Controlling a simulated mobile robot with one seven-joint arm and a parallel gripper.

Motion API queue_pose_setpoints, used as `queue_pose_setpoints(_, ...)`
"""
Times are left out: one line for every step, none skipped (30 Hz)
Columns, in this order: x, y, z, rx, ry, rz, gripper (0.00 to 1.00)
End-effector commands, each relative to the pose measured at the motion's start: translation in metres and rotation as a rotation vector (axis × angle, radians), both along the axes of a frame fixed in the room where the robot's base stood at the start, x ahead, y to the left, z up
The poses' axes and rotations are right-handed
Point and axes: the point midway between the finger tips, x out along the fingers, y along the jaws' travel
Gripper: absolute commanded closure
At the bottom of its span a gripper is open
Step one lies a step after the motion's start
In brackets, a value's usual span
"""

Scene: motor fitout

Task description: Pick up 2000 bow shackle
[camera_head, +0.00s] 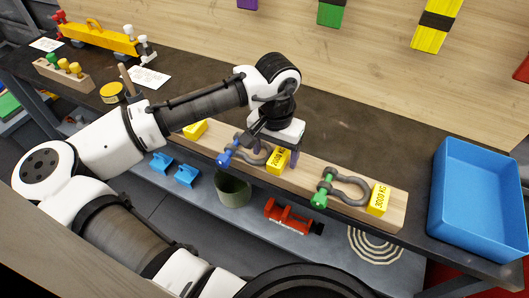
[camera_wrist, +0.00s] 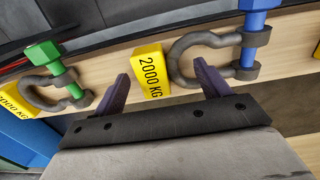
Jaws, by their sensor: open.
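The 2000 bow shackle (camera_head: 262,159), grey with a blue pin (camera_head: 224,157), lies on the wooden board beside a yellow block (camera_head: 277,161). In the wrist view the block (camera_wrist: 150,72) reads 2000 KG, and the shackle's grey bow (camera_wrist: 180,51) is to its right. My gripper (camera_head: 273,149) points down over the board and is open and empty. In the wrist view its fingers (camera_wrist: 161,76) straddle the yellow block in the picture, with the right finger overlapping the shackle's bow opening. I cannot tell how far above the board the fingertips are.
A green-pinned shackle (camera_head: 350,188) with a 3000 KG block (camera_head: 378,199) lies to the right on the board (camera_head: 322,180). A blue bin (camera_head: 480,200) stands at the right end of the bench. A yellow lifting beam (camera_head: 98,37) is at the far left.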

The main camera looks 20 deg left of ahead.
Motion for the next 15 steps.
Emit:
queue_pose_setpoints(0.0, 0.0, -0.0001, 0.0, 0.0, 0.0, 0.25)
queue_pose_setpoints(0.0, 0.0, 0.0, 0.0, 0.0, 0.0, 0.25)
queue_pose_setpoints(0.0, 0.0, 0.0, 0.0, 0.0, 0.0, 0.25)
queue_pose_setpoints(0.0001, -0.0001, 0.0001, 0.0, 0.0, 0.0, 0.28)
queue_pose_setpoints(0.0001, -0.0001, 0.0001, 0.0, 0.0, 0.0, 0.31)
queue_pose_setpoints(0.0001, -0.0001, 0.0001, 0.0, 0.0, 0.0, 0.37)
queue_pose_setpoints(0.0001, -0.0001, 0.0002, 0.0, 0.0, 0.0, 0.41)
queue_pose_setpoints(0.0001, -0.0001, 0.0002, 0.0, 0.0, 0.0, 0.44)
queue_pose_setpoints(0.0001, -0.0001, 0.0002, 0.0, 0.0, 0.0, 0.5)
queue_pose_setpoints(0.0001, -0.0001, 0.0003, 0.0, 0.0, 0.0, 0.54)
queue_pose_setpoints(0.0001, -0.0001, 0.0003, 0.0, 0.0, 0.0, 0.58)
queue_pose_setpoints(0.0001, -0.0001, 0.0003, 0.0, 0.0, 0.0, 0.63)
queue_pose_setpoints(0.0001, -0.0002, 0.0003, 0.0, 0.0, 0.0, 0.67)
queue_pose_setpoints(0.0001, -0.0002, 0.0004, 0.0, 0.0, 0.0, 0.71)
queue_pose_setpoints(0.0001, -0.0002, 0.0004, 0.0, 0.0, 0.0, 0.76)
